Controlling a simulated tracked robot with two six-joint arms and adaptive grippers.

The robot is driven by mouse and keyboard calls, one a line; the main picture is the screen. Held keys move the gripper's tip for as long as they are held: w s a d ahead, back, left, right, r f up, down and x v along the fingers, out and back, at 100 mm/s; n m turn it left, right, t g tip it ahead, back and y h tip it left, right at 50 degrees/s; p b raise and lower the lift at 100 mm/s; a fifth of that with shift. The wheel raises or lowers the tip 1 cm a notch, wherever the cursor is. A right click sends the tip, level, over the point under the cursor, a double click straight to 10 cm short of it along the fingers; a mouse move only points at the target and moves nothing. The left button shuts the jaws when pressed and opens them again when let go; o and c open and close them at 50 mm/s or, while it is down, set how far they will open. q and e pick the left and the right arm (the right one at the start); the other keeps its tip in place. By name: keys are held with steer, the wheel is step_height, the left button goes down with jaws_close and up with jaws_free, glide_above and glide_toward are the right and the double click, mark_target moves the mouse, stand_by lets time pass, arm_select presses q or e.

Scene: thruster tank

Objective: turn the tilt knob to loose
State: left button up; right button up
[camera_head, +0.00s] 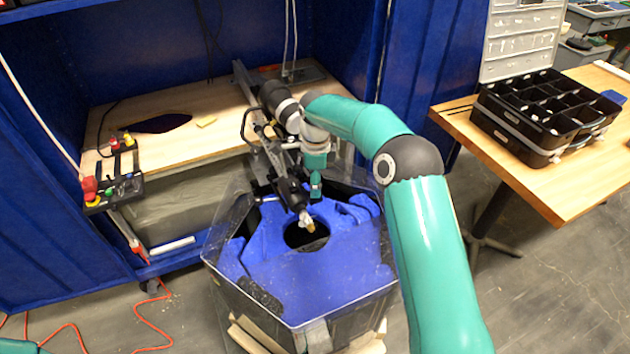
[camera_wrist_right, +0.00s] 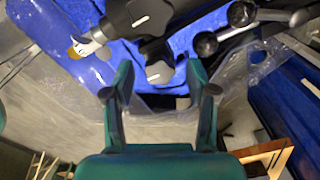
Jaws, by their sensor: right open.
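A black thruster mount (camera_head: 283,178) leans over the tank (camera_head: 310,265), its pale and orange tip (camera_head: 307,222) above the round hole in the blue lining. In the right wrist view, the mount (camera_wrist_right: 150,18) crosses the top, with two round black knobs, one lower (camera_wrist_right: 206,44) and one higher (camera_wrist_right: 240,13). I cannot tell which is the tilt knob, nor its setting. My right gripper (camera_head: 316,188) is beside the mount, partly hidden by it. In the wrist view its fingers (camera_wrist_right: 159,92) are apart and empty, below the knobs in the picture. My left gripper is out of view.
A wooden bench (camera_head: 160,145) inside blue walls stands behind the tank. A black control box (camera_head: 115,190) with a red button hangs at its left edge. A black organizer (camera_head: 540,115) sits on the right table. An orange cable (camera_head: 155,320) lies on the floor.

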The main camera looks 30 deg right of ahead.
jaws_close()
steer(key=shift+n, duration=0.4)
steer(key=n, duration=0.4)
steer(key=shift+r+n+p, duration=0.1)
steer(key=shift+n+p, duration=0.2)
steer(key=n, duration=0.6)
steer(key=shift+p, duration=0.3)
steer(key=n, duration=0.6)
steer(key=shift+r+n+p, duration=0.1)
steer(key=shift+n+p, duration=0.2)
steer(key=shift+n, duration=0.1)
steer(key=n, duration=0.5)
steer(key=shift+w+d+n+p, duration=0.1)
steer(key=shift+n+p, duration=0.2)
steer(key=shift+n, duration=0.1)
